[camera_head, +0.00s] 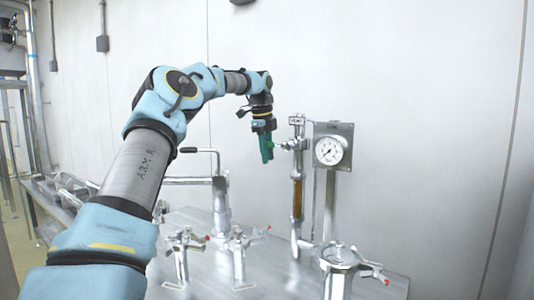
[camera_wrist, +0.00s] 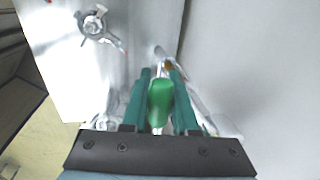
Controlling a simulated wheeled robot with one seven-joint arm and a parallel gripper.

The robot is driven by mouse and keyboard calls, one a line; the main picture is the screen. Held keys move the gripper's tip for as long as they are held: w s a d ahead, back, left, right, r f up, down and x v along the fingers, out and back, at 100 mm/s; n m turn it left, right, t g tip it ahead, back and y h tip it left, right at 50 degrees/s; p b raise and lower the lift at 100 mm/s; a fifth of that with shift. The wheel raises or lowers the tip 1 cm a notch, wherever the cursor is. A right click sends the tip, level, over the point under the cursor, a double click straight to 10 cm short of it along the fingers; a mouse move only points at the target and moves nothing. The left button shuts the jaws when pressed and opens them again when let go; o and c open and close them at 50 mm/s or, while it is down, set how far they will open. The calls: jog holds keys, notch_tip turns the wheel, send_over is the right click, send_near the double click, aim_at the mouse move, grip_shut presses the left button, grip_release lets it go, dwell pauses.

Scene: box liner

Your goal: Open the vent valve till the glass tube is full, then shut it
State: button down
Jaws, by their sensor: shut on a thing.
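My gripper (camera_head: 266,148) is at the top left of the sight-tube assembly, with its green fingers pointing down. In the wrist view my gripper (camera_wrist: 159,90) is shut on a rounded green handle (camera_wrist: 160,101), which appears to be the vent valve's. In the head view the fingers largely hide that handle; the metal vent valve (camera_head: 294,144) shows just right of them. The upright glass tube (camera_head: 297,200) below the valve holds amber liquid along much of its visible length. I cannot tell the exact liquid level or how far the valve is turned.
A round pressure gauge (camera_head: 329,150) on a metal plate stands right of the tube. Several metal fittings with red-tipped handles, including a clamped port (camera_head: 340,258), stand on the steel top (camera_head: 205,283). A bent pipe handle (camera_head: 202,151) rises left of my gripper. The wall is behind.

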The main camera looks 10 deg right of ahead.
jog(key=shift+f, duration=0.1)
jog(key=c, duration=0.7)
grip_release()
jog(key=r, duration=0.3)
jog(key=s+a+r, duration=0.1)
jog(key=r, duration=0.6)
jog(key=shift+s+a+r+p, duration=0.15)
jog(key=shift+a+r+p, duration=0.15)
jog(key=shift+a+p, duration=0.05)
